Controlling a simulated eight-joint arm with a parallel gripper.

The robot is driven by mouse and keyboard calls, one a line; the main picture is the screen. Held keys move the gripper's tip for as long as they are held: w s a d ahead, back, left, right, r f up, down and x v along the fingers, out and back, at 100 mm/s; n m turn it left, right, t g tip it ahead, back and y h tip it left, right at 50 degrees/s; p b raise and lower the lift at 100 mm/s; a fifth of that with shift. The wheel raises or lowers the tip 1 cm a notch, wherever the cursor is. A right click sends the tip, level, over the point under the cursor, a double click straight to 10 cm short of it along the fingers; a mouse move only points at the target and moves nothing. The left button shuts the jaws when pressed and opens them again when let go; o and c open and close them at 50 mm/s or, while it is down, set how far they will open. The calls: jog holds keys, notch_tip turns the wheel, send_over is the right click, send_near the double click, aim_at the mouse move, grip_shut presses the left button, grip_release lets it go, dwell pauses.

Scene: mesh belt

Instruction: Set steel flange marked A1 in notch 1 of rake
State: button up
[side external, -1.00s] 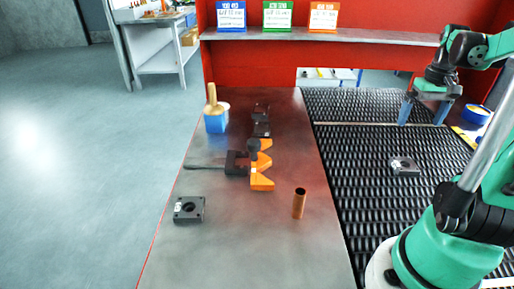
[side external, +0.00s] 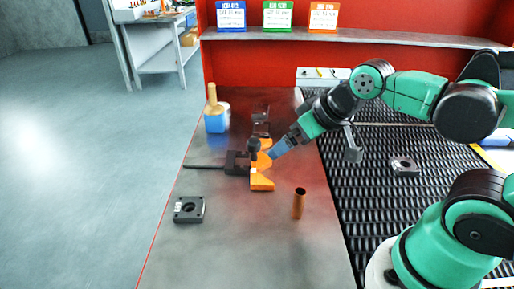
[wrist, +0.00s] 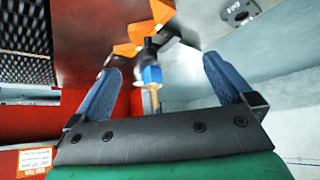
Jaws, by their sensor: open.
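The orange rake (side external: 262,181) stands in the middle of the metal table, its pointed teeth making notches; in the wrist view it (wrist: 135,32) shows at the top. One dark square flange (side external: 188,209) with a round hole and a small label lies flat at the table's front left. A similar flange (side external: 404,166) lies on the black mesh belt. The labels are too small to read, so I cannot tell which is A1. One flange (wrist: 240,11) shows top right in the wrist view. My gripper (wrist: 162,66) is open and empty; its blue fingers reach close to the rake's right side.
A dark clamp-like tool (side external: 237,162) with a long handle lies against the rake. A copper tube (side external: 299,204) stands to its front right. A blue block with a wooden handle (side external: 216,122) and dark parts (side external: 261,120) stand farther back. The front table is mostly clear.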

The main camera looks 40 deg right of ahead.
jog(key=m+g+h, duration=0.1)
jog(key=m+g, duration=0.7)
jog(key=m, duration=1.9)
send_over(404, 167)
jog(key=w, duration=0.1)
jog(key=f, duration=0.5)
jog(key=a+f, duration=0.1)
jog(key=f, duration=0.1)
jog(key=shift+f, duration=0.4)
jog(key=shift+s+d+f, duration=0.15)
jog(key=shift+d+f, duration=0.05)
jog(key=shift+f, duration=0.4)
jog(key=shift+s+d+f, duration=0.1)
jog(key=shift+s+f, duration=0.05)
jog(key=shift+f, duration=1)
jog(key=shift+s+d+f, duration=0.1)
jog(key=shift+f, duration=1)
